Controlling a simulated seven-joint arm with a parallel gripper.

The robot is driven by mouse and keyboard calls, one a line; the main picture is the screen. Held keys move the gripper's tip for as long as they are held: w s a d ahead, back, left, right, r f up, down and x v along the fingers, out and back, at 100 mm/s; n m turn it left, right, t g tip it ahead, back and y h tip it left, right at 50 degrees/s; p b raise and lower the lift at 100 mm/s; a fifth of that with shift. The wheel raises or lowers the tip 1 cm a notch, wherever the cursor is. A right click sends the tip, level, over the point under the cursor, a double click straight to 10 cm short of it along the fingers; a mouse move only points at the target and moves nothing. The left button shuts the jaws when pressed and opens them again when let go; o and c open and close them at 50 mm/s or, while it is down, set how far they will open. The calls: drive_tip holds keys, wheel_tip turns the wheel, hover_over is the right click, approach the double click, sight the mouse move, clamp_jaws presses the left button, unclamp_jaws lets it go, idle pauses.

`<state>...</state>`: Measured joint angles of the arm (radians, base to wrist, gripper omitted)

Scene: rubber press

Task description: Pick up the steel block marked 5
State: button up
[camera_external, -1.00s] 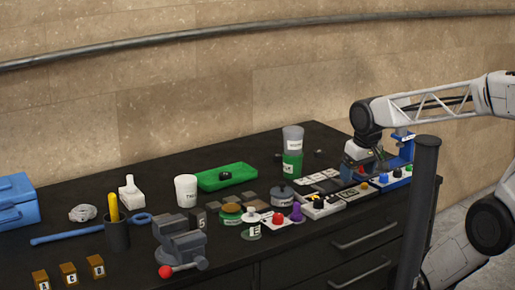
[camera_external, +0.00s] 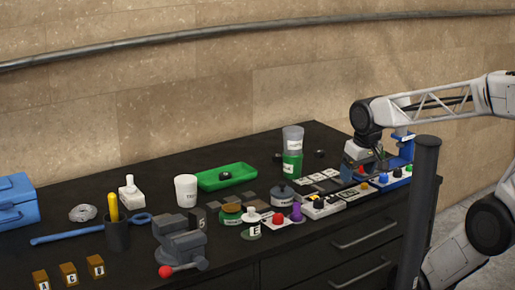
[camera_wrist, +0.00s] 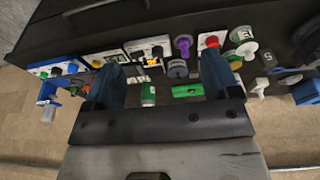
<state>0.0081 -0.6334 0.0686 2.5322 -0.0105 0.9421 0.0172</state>
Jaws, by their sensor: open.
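The steel block marked 5 (camera_external: 199,218) is a dark block with a light 5 on its face. In the external view it stands at the back right of the grey vise (camera_external: 180,242), which partly hides it. In the wrist view a dark block with a similar mark (camera_wrist: 267,57) shows at the right, beyond the right finger. My gripper (camera_external: 361,168) is over the far right end of the bench, well away from the block. Its two blue fingers are apart in the wrist view (camera_wrist: 162,78), with nothing held between them.
A dark pen cup (camera_external: 116,234) is left of the vise.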

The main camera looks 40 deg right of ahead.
drive_tip(key=shift+c, duration=0.5)
drive_tip(key=shift+c, duration=0.4)
drive_tip(key=shift+w, duration=0.1)
drive_tip(key=w+a+f+m+g+y, duration=0.2)
drive_tip(key=w+a+f+m+y, duration=0.2)
drive_tip(key=w+a, duration=0.4)
drive_tip(key=w+a+f+m+g+y, duration=0.1)
drive_tip(key=w+a+f+m+y, duration=0.4)
drive_tip(key=w+a, duration=0.4)
drive_tip(key=w+a+f+m+g+y, duration=0.2)
drive_tip(key=w+a, duration=0.6)
drive_tip(key=w, duration=0.9)
drive_tip(key=shift+a+f+m+g+y, duration=0.2)
drive_tip(key=shift+f+m+y, duration=0.4)
drive_tip(key=shift+f+m, duration=0.35)
drive_tip(key=shift+a+f+m+g+y, duration=0.1)
drive_tip(key=shift+a+f+m+y, duration=0.1)
drive_tip(key=shift+f+m+y, duration=0.7)
drive_tip(key=shift+r+m+h, duration=0.25)
drive_tip(key=shift+h, duration=0.05)
drive_tip(key=shift+s+a, duration=0.1)
drive_tip(key=shift+a, duration=0.05)
